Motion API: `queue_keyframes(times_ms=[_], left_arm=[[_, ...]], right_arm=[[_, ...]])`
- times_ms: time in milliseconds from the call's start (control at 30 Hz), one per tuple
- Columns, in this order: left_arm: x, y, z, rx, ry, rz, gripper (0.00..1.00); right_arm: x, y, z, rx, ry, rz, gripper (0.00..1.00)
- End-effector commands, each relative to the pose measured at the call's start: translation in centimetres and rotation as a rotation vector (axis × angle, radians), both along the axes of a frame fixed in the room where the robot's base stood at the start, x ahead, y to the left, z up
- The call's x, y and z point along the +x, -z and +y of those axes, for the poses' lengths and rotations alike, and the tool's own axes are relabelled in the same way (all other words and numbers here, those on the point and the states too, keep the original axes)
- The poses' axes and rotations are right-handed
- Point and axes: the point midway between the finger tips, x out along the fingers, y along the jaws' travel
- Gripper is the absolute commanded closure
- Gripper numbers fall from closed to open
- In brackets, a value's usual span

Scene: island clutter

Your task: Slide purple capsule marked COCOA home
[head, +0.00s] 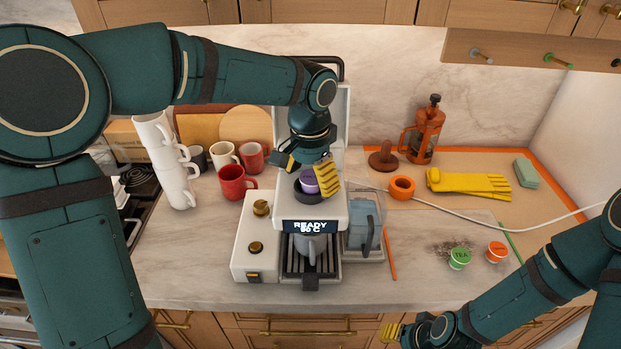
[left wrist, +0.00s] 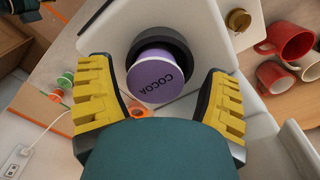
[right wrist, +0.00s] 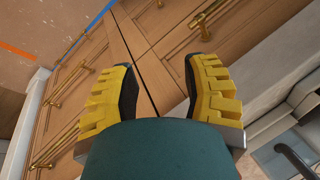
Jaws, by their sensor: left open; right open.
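The purple capsule (head: 309,182) is at the dark round holder (head: 300,194) on top of the white coffee machine (head: 256,232). In the left wrist view the capsule's lid (left wrist: 155,77), lettered COCOA, faces the camera, and its body reaches into the dark ring (left wrist: 172,45), off-centre. I cannot tell how deep it sits. My left gripper (head: 307,168) is open just above it, with fingers on either side in the left wrist view (left wrist: 160,100) and gaps visible between them and the capsule. My right gripper (head: 395,333) is open and empty, low in front of the counter.
Red mugs (head: 234,183) and a stack of white mugs (head: 175,165) stand left of the machine. A clear water tank (head: 363,228) adjoins its right side. Green (head: 459,258) and orange (head: 496,252) capsules lie further right near spilled grounds. A white cable (head: 470,216) crosses the counter.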

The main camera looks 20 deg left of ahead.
Motion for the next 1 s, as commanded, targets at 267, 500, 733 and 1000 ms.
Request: queue_keyframes(times_ms=[267,500,733,1000], left_arm=[[0.0,-5.0,0.0,-0.001,0.000,-0.005,0.22],[0.0,-9.4,0.0,-0.001,0.000,-0.003,0.22],[-0.1,-11.3,0.0,0.000,0.001,0.000,0.22],[-0.1,-11.5,0.0,-0.001,0.001,0.000,0.22]], right_arm=[[0.0,0.0,0.0,0.000,0.000,0.000,0.53],[0.0,0.0,0.0,0.000,0.000,0.000,0.53],[0.0,0.0,0.0,0.000,0.000,0.000,0.53],[0.0,0.0,0.0,0.000,0.000,0.000,0.53]])
